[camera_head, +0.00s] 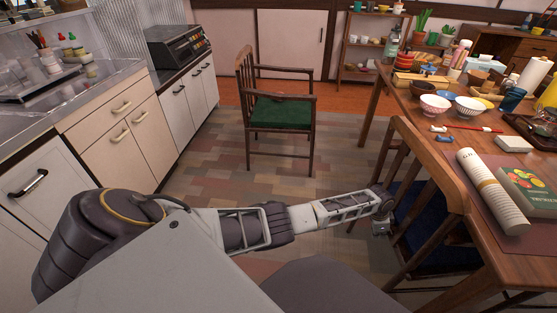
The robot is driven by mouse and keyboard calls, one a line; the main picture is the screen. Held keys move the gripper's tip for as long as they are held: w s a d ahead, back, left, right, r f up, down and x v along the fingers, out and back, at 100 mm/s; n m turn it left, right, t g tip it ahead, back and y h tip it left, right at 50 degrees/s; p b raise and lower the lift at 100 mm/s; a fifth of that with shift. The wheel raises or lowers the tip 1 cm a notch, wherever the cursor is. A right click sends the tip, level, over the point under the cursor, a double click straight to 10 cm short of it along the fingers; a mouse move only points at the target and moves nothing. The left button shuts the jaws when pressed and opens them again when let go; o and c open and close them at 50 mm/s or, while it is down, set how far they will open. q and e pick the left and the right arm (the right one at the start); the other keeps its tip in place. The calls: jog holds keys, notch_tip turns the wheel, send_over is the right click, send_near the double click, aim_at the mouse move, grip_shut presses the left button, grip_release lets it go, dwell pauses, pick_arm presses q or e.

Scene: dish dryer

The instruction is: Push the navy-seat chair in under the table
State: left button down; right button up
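The navy-seat chair (430,222) stands at the left long side of the wooden table (497,145). Its brown wooden backrest (436,165) rises beside the table edge, and its dark blue seat shows below, partly under the tabletop. My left arm stretches across the floor from the left. My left gripper (381,227) is at the chair's near left side, low by the seat edge and a leg. I cannot tell whether it touches the chair, and its fingers are too small to read. My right gripper is not in view.
A green-seat armchair (281,112) stands in the open floor further back. Kitchen cabinets (122,130) line the left. The tabletop holds bowls (434,105), a rolled paper (490,190) and a book (530,190). The patchwork floor (225,170) between is clear.

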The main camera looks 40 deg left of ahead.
pick_arm(q)
jog(key=shift+w+d+r, duration=0.3)
jog(key=shift+w+r, duration=0.05)
jog(key=shift+r, duration=0.05)
jog(key=shift+s+a, duration=0.1)
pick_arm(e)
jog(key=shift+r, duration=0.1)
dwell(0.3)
pick_arm(q)
jog(key=s+a+r+p, duration=0.4)
jog(key=a+r+p, duration=0.1)
jog(key=r+p, duration=0.3)
jog(key=shift+s+a+r, duration=0.2)
jog(key=shift+a+r, duration=0.2)
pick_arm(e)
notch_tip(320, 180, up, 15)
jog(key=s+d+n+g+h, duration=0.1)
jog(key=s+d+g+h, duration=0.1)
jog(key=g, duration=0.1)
